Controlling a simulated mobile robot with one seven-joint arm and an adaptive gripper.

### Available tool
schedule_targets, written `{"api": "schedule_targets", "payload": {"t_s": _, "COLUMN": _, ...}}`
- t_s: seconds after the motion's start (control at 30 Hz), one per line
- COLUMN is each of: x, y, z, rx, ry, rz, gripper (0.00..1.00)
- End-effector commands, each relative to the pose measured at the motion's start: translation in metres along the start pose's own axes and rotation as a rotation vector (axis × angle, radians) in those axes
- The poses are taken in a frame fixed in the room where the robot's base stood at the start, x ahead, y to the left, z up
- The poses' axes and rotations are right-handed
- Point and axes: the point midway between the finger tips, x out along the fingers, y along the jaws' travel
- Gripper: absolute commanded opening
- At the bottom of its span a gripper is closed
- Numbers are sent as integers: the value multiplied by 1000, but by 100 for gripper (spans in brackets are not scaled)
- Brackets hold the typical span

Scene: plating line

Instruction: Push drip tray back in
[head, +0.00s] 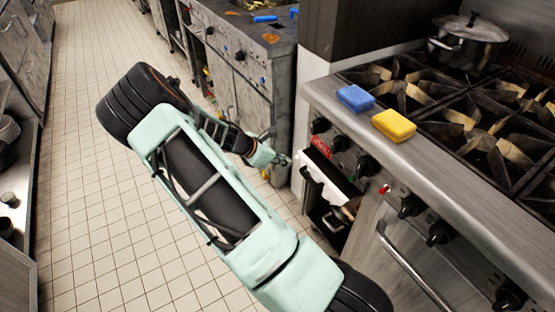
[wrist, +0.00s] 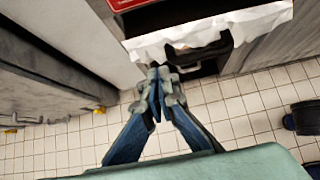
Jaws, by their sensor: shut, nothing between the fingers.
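The drip tray (head: 328,173) juts out from the stove front below the control knobs, with a pale, crumpled lining over its edge. In the wrist view the tray (wrist: 215,30) is at the top, its white lining hanging over the front and a dark handle below it. My gripper (head: 285,160) is just left of the tray's front in the head view. In the wrist view my gripper's fingertips (wrist: 160,76) are together and empty, just below the tray's left front corner. I cannot tell whether they touch it.
A blue sponge (head: 355,98) and a yellow sponge (head: 394,125) lie on the stove's front ledge. An oven handle (head: 410,265) sticks out to the right of the tray. A pot (head: 468,42) stands on the back burners. The tiled floor (head: 90,200) at left is clear.

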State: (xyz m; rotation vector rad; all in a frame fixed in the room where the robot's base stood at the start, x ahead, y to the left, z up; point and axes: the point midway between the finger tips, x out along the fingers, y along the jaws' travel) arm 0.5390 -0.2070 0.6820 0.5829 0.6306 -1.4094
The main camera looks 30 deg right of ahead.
Motion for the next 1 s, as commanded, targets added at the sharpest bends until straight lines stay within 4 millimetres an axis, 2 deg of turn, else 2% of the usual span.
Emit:
{"api": "schedule_targets", "payload": {"t_s": 0.03, "x": 14, "y": -1, "z": -1, "rx": 0, "ry": -2, "rz": -3, "gripper": 0}}
{"api": "schedule_targets", "payload": {"t_s": 0.1, "x": 29, "y": -1, "z": -1, "rx": 0, "ry": -2, "rz": -4, "gripper": 0}}
{"api": "schedule_targets", "payload": {"t_s": 0.3, "x": 51, "y": 0, "z": 18, "rx": 3, "ry": 0, "rz": 0, "gripper": 0}}
{"api": "schedule_targets", "payload": {"t_s": 0.5, "x": 60, "y": 0, "z": 28, "rx": 1, "ry": 1, "rz": 0, "gripper": 0}}
{"api": "schedule_targets", "payload": {"t_s": 0.87, "x": 61, "y": 0, "z": 29, "rx": 0, "ry": 1, "rz": 0, "gripper": 0}}
{"api": "schedule_targets", "payload": {"t_s": 1.0, "x": 71, "y": 0, "z": 40, "rx": 3, "ry": 1, "rz": -2, "gripper": 0}}
